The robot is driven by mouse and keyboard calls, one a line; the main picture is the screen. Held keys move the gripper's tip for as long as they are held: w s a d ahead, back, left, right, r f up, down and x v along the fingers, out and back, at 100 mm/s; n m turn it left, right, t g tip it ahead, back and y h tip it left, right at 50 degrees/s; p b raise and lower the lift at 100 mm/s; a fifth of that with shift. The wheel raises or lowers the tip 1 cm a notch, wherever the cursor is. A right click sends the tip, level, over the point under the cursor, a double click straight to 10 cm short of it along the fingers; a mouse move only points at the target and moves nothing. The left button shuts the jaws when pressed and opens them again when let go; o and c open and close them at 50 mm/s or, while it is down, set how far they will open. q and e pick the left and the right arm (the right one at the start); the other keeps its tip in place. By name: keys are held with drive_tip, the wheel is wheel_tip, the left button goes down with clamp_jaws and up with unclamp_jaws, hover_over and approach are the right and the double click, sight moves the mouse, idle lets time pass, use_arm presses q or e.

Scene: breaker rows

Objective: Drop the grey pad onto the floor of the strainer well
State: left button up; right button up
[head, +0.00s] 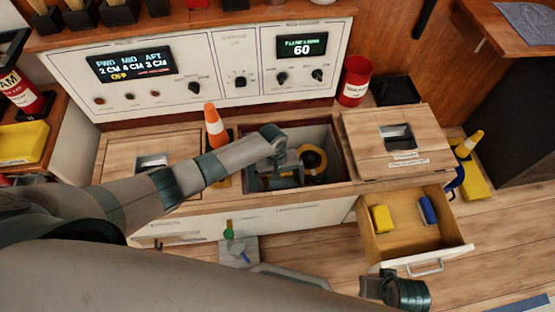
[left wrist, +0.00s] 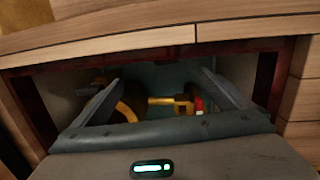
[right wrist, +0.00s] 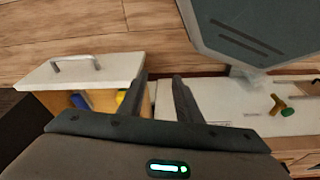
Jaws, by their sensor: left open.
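The strainer well (head: 318,133) is an open compartment in the wooden bench, in the middle of the head view. My left gripper (head: 290,179) reaches down into it. In the left wrist view the left gripper (left wrist: 163,84) has its fingers spread apart, with nothing held between them. A yellow-and-black round part (head: 313,160) and a yellow pipe (left wrist: 160,101) with a red end lie inside the well beyond the fingers. I cannot make out the grey pad in any view; the arm and gripper hide part of the well. My right gripper (right wrist: 160,82) is open and empty, near the drawer.
A wooden lid (head: 375,155) lies right of the well. The open drawer (head: 415,240) below holds a yellow block (head: 381,218) and a blue item (head: 428,210).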

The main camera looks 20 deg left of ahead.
use_arm(q)
wheel_tip(320, 180, up, 16)
drive_tip(key=a+p, duration=0.2)
drive_tip(key=shift+w+a+f+p, duration=0.15)
drive_tip(key=shift+w+p, duration=0.15)
drive_tip(key=shift+p, duration=0.1)
use_arm(e)
wheel_tip(320, 180, down, 9)
drive_tip(key=shift+w, duration=0.15)
drive_tip(key=shift+d, duration=0.15)
idle(0.5)
